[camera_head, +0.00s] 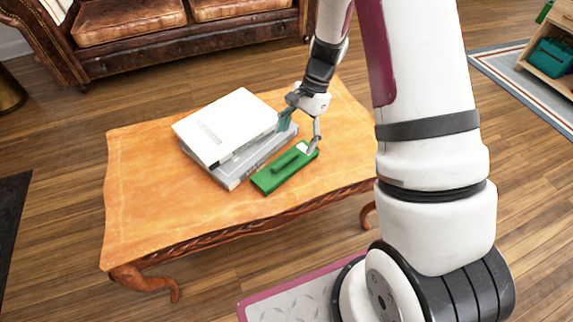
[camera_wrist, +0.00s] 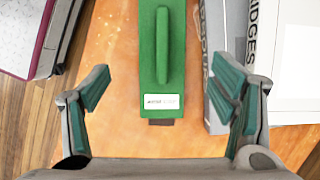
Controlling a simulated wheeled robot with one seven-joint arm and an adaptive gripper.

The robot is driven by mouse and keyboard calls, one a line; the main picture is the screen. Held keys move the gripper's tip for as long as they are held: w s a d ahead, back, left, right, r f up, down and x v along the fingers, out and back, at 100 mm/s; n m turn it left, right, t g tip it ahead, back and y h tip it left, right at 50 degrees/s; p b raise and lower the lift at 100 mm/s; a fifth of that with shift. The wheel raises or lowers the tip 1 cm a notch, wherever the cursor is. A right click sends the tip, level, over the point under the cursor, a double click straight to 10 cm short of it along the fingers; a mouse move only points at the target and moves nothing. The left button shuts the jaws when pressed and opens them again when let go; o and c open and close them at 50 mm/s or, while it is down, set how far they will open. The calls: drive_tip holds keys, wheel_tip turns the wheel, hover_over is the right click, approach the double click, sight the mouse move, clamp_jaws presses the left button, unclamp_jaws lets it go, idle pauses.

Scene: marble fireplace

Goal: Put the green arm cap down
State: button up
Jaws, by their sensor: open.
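The green arm cap (camera_head: 284,170) is a long flat green piece with a raised ridge. It lies on the orange wooden table (camera_head: 150,205), in front of and beside the stacked books. In the wrist view the green arm cap (camera_wrist: 162,60) runs up the middle, with a white label near its close end. My gripper (camera_head: 300,138) is at the cap's far right end in the head view. In the wrist view my gripper (camera_wrist: 168,92) is open, with one finger on each side of the cap and a gap on both sides.
A white book (camera_head: 225,125) lies on a grey book (camera_head: 232,181) right beside the cap; in the wrist view the books are close to the right finger. The table's left part is clear. A brown leather sofa (camera_head: 130,22) stands behind the table.

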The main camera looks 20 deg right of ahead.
sight(288, 158)
drive_tip(key=b+x, duration=0.3)
drive_tip(key=x, duration=0.5)
drive_tip(key=shift+w+a+b, duration=0.1)
drive_tip(key=shift+a+b, duration=0.05)
drive_tip(key=shift+b, duration=0.15)
drive_tip(key=c, duration=1.4)
drive_tip(key=shift+o, duration=0.2)
